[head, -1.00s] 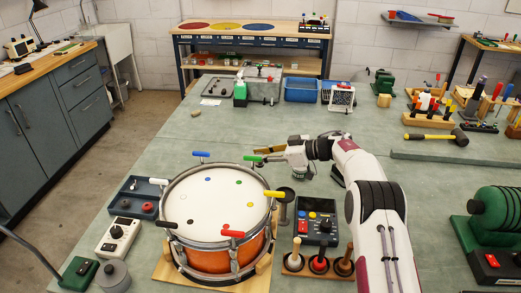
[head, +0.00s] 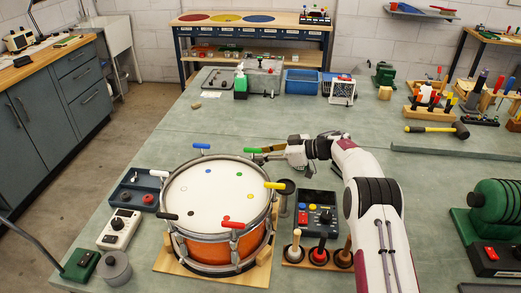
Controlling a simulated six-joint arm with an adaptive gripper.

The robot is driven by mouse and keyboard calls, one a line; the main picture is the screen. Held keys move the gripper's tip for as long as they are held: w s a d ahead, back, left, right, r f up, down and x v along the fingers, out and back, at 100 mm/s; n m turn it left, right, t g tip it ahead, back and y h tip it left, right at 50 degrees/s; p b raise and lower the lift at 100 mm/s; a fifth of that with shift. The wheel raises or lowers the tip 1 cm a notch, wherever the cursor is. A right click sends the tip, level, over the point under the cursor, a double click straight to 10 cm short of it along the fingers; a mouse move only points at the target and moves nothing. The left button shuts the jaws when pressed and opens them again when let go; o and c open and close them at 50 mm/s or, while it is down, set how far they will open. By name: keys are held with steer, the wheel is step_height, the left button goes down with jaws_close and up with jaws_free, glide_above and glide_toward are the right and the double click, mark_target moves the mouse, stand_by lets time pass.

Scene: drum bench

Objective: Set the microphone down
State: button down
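My gripper (head: 260,154) is at the back right of the drum (head: 215,195), pointing left, close to the green-handled key (head: 253,150) at the drum's rim. Its fingers are small and partly covered by my wrist; I cannot tell whether they are open or hold anything. I cannot pick out a microphone for certain.
Coloured key handles stick up around the drum's rim. A control box (head: 316,211) and a wooden peg rack (head: 318,259) stand to its right. A dark tray (head: 130,192) and a white meter (head: 119,229) stand to its left. The bench behind the drum is mostly clear.

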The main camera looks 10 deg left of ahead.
mark_target(260, 163)
steer(key=shift+f, duration=2.05)
steer(key=shift+f, duration=0.6)
steer(key=c, duration=1.7)
jaws_free()
steer(key=shift+r, duration=0.1)
steer(key=shift+r, duration=4.9)
